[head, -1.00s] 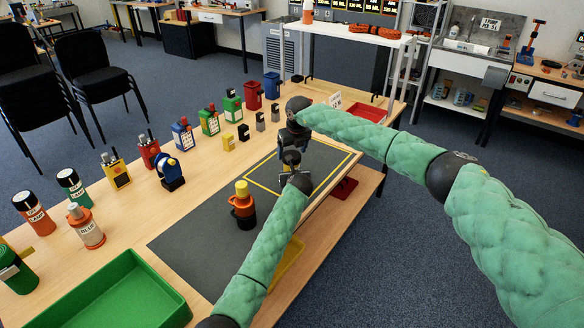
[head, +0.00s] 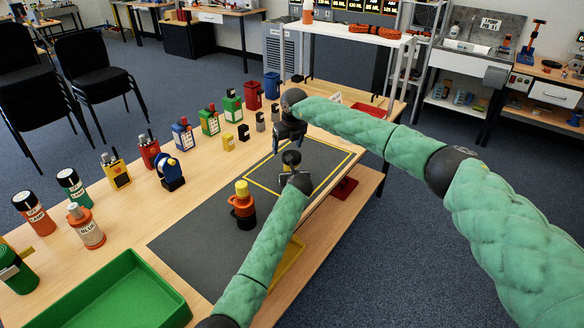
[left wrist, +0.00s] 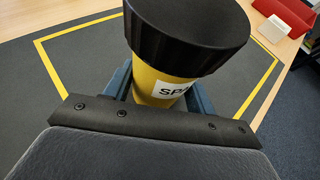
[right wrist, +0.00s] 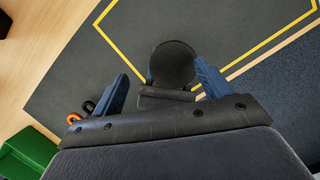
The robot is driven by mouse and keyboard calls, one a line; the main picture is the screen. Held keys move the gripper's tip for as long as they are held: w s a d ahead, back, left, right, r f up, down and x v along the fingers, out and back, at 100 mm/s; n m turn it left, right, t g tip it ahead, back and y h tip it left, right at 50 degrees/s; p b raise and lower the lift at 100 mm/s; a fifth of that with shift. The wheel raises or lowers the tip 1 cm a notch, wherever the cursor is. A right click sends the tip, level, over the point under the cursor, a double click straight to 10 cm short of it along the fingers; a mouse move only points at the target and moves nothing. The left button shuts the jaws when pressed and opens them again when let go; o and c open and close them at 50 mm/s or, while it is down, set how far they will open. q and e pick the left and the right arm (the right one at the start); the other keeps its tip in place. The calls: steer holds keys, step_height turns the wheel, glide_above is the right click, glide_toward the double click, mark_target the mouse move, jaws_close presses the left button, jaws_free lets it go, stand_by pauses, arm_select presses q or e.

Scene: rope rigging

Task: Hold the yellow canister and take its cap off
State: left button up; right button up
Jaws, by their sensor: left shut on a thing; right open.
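The yellow canister (left wrist: 160,84) is upright in my left gripper (left wrist: 155,98), whose blue fingers press on both its sides. Its wide black cap (left wrist: 187,30) sits on its top; the cap also shows in the head view (head: 291,158). My left gripper in the head view (head: 291,177) is over the dark mat. My right gripper (head: 289,146) is open, above and a little left of the cap. In the right wrist view, the cap (right wrist: 172,64) shows beyond and between its spread fingers (right wrist: 163,84). The canister's lower part is hidden.
A yellow outline (head: 345,165) marks the mat's far part. Several cans and boxes line the left side. A green tray (head: 120,300) is at the near left.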

steer(key=m, duration=0.2)
steer(key=m+h, duration=0.1)
steer(key=m, duration=0.1)
steer(key=a+m, duration=0.1)
steer(key=shift+w+a+r+m+h, duration=0.1)
steer(key=shift+w+r+m+h, duration=0.1)
steer(key=shift+w+m+h, duration=0.2)
steer(key=d+m, duration=0.1)
steer(key=m, duration=0.2)
steer(key=shift+w+d+h, duration=0.1)
steer(key=shift+d+h, duration=0.1)
steer(key=shift+h, duration=0.2)
steer(key=shift+d+m, duration=0.4)
steer(key=shift+m, duration=0.7)
steer(key=shift+s+m, duration=0.2)
steer(key=shift+m, duration=0.6)
steer(key=shift+f, duration=0.15)
